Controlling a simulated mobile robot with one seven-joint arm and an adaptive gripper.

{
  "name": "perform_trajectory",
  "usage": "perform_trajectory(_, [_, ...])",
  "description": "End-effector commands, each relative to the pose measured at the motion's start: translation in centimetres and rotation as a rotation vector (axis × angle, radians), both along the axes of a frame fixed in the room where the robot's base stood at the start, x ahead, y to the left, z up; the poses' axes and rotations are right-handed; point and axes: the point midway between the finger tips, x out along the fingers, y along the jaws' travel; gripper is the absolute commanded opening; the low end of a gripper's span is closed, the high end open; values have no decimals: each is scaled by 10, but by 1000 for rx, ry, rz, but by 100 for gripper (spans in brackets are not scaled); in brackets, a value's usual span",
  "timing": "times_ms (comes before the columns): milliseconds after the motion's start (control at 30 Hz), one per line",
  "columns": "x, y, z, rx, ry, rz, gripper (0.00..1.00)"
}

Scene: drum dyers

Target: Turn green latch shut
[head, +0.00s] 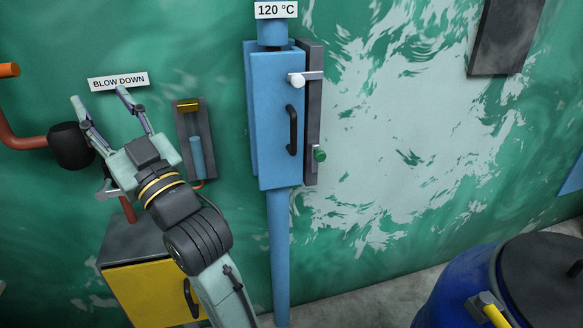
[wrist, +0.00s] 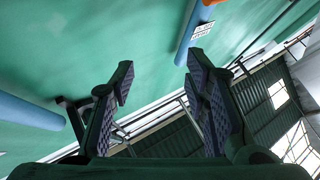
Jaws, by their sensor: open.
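A blue box (head: 276,130) with a black handle (head: 292,130) hangs on the wall, with a dark grey plate along its right side. The green latch (head: 320,155) has a round green knob on that plate, low on the right side. It lies beside the box door, and its arm is hardly visible. A white latch (head: 297,80) higher up reaches across onto the door. My gripper (head: 99,100) is open and empty, left of the box and well apart from both latches. In the wrist view my gripper (wrist: 160,75) shows spread fingers; no latch is recognisable there.
A gauge (head: 194,140) hangs between my gripper and the box. A yellow-fronted cabinet (head: 150,293) stands below my arm. A blue pipe (head: 279,250) runs down from the box. A blue drum (head: 460,295) stands at lower right.

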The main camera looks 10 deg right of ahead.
Motion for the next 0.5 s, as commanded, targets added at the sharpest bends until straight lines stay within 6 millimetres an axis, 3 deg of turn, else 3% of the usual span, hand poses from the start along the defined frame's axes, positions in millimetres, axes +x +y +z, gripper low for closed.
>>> perform_trajectory(33, [22,-42,-24,-22,62,-78,42])
perform_trajectory(100, [43,-94,-51,-49,148,-163,42])
perform_trajectory(200, [57,-171,-91,-76,273,-277,42])
perform_trajectory(300, [56,-245,-130,-85,395,-377,42])
perform_trajectory(400, [43,-307,-161,-85,495,-455,42])
perform_trajectory(500, [28,-348,-184,-79,569,-503,42])
